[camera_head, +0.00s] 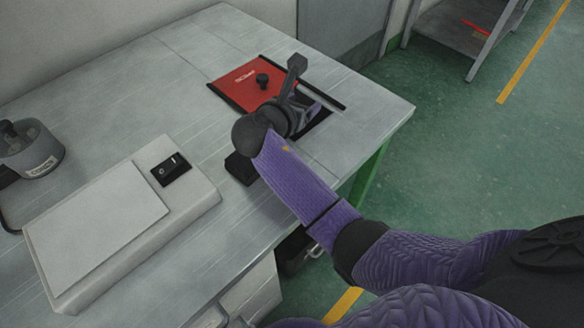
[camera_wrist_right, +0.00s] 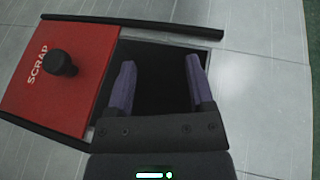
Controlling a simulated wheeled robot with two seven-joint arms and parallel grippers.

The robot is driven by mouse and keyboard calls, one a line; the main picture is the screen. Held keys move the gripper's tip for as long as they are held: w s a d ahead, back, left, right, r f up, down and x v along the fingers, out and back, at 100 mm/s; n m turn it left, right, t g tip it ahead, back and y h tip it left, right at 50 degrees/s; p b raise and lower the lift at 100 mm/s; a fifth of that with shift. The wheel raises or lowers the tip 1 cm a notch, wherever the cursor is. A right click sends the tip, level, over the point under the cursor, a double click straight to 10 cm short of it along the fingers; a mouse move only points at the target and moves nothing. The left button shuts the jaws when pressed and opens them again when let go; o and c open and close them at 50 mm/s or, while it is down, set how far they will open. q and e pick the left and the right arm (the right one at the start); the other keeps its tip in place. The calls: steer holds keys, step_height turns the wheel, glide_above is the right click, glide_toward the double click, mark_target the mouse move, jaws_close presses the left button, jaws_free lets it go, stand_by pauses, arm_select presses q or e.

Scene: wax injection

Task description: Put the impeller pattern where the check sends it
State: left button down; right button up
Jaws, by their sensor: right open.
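My right gripper (camera_wrist_right: 161,62) is open over the dark square opening (camera_wrist_right: 160,80) in the table, with nothing between its fingers. In the head view the right gripper (camera_head: 308,108) partly hides that opening. A red sliding lid (camera_head: 246,82) marked SCRAP, with a black knob, lies to the left of the opening, which is uncovered; the lid also shows in the wrist view (camera_wrist_right: 62,85). I see no impeller pattern in either view; the inside of the opening is too dark to tell what is in it. My left gripper is not in view.
A pale flat box (camera_head: 105,225) with a plate and a small black switch panel (camera_head: 171,170) sits at the front left of the table (camera_head: 150,75). A grey round device (camera_head: 32,155) stands at the far left. Black rails (camera_wrist_right: 150,24) flank the lid. The back of the table is clear.

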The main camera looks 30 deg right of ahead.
steer(key=p+v, duration=0.4)
steer(key=v, duration=0.4)
steer(key=shift+r, duration=0.3)
steer(key=shift+s+a, duration=0.4)
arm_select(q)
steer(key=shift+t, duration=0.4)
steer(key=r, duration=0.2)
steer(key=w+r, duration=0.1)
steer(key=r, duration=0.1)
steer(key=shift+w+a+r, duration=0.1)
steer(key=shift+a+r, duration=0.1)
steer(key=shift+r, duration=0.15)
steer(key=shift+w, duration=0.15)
